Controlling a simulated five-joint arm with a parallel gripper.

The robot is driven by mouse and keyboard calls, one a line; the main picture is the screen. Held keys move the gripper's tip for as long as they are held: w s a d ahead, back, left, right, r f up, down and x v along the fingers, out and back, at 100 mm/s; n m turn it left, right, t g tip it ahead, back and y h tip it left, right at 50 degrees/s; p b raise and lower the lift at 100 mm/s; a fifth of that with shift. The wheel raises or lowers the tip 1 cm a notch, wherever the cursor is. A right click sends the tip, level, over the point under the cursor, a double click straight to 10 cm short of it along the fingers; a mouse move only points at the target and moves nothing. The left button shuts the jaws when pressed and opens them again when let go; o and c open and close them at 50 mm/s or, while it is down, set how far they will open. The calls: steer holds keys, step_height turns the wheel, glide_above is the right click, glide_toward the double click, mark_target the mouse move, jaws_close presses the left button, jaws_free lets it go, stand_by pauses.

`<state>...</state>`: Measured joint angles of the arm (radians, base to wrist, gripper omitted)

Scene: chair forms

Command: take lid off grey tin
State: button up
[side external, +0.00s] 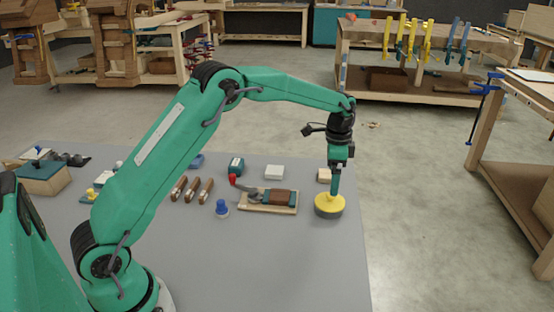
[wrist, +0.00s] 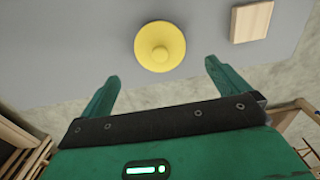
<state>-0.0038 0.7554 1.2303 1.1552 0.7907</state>
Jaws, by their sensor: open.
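The grey tin (side external: 329,213) stands near the right edge of the grey table. Its round yellow lid (side external: 327,201) sits on top of it. In the wrist view the lid (wrist: 160,46) shows from above with a raised round knob in the middle, and it hides the tin's body. My gripper (side external: 334,191) points down over the lid in the side view. In the wrist view my gripper (wrist: 160,75) has its two green fingers spread apart with nothing between them. The lid lies just beyond the fingertips there. Whether a finger touches the knob I cannot tell.
A light wooden block (side external: 324,175) lies close behind the tin; it also shows in the wrist view (wrist: 251,21). A wooden board (side external: 268,207) with a brown block lies to the left, near a blue knobbed piece (side external: 222,208). The table front (side external: 280,260) is clear.

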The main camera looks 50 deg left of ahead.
mark_target(330, 199)
steer(key=shift+f, duration=1.15)
steer(key=shift+f, duration=2.6)
steer(key=c, duration=0.9)
